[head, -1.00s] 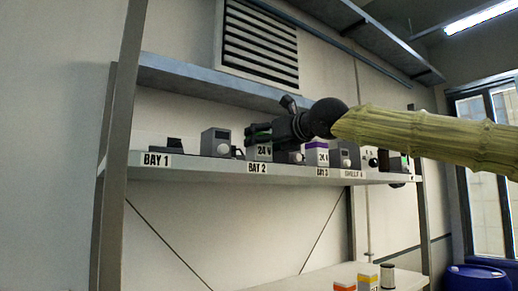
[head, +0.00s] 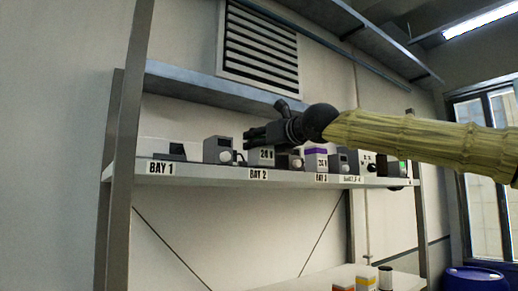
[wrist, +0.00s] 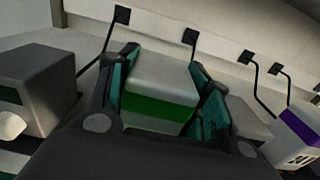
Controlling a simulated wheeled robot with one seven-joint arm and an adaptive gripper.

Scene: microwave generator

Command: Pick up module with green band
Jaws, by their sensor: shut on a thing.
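The module with the green band is a pale box with a green stripe, and in the wrist view (wrist: 163,95) it sits between my two fingers. My gripper (wrist: 160,100) is shut on it from both sides. In the head view my gripper (head: 257,136) is over the shelf above the BAY 2 label, with the module's pale labelled front (head: 262,157) showing just below it. The fingers hide the module's upper part there. I cannot tell whether its base touches the shelf.
A grey module with a white knob (head: 218,151) stands to the left, and a purple-banded module (head: 316,159) to the right. More modules stand further right. The shelf (head: 200,178) has uprights at its ends and another shelf (head: 200,88) above. Wire hooks (wrist: 190,37) stand behind the module.

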